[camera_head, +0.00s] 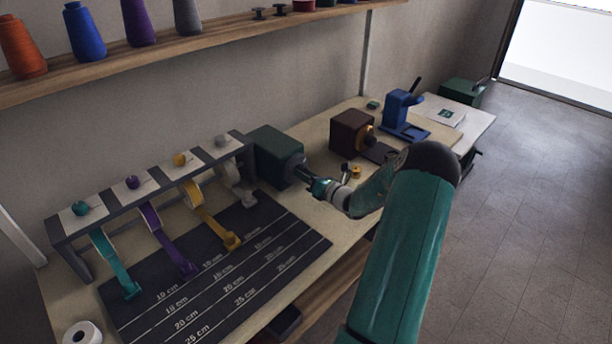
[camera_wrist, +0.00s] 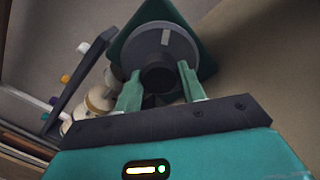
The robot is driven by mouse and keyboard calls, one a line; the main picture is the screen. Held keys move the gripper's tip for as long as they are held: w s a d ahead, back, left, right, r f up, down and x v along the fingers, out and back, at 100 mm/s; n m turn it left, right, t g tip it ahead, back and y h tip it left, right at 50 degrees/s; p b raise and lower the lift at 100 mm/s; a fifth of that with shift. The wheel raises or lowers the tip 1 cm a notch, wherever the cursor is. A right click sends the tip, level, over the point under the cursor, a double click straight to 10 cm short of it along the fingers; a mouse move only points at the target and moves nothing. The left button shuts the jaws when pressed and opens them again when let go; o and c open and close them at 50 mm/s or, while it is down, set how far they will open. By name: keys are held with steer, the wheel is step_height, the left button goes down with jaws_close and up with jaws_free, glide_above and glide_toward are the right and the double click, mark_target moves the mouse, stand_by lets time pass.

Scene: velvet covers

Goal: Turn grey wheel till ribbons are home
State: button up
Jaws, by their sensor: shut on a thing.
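The grey wheel (camera_wrist: 180,45) is mounted on a dark green box (camera_head: 272,152). My gripper (camera_wrist: 158,72) is shut on the dark round knob (camera_wrist: 160,77) at the wheel's centre, one finger on each side. In the head view my gripper (camera_head: 312,184) reaches the box's right face, and the wheel is mostly hidden there. A teal ribbon (camera_head: 112,262), a purple ribbon (camera_head: 166,240), a yellow ribbon (camera_head: 211,220) and a short pale ribbon (camera_head: 240,190) hang from the grey rack (camera_head: 62,238). Their ends rest on the dark marked mat (camera_head: 270,255).
A brown machine (camera_head: 350,133) and a blue press (camera_head: 396,113) stand further back on the bench. A white roll (camera_head: 82,333) is at the front left. A shelf (camera_head: 150,52) with thread cones runs along the wall. Open floor (camera_head: 530,220) lies to the right.

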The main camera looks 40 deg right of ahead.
steer(key=m, duration=0.5)
steer(key=shift+s+m, duration=0.1)
steer(key=shift+m, duration=0.2)
steer(key=m, duration=0.5)
steer(key=shift+m, duration=0.4)
steer(key=o, duration=1)
steer(key=shift+c, duration=0.2)
steer(key=s, duration=1.3)
steer(key=shift+s, duration=0.4)
steer(key=shift+w, duration=0.1)
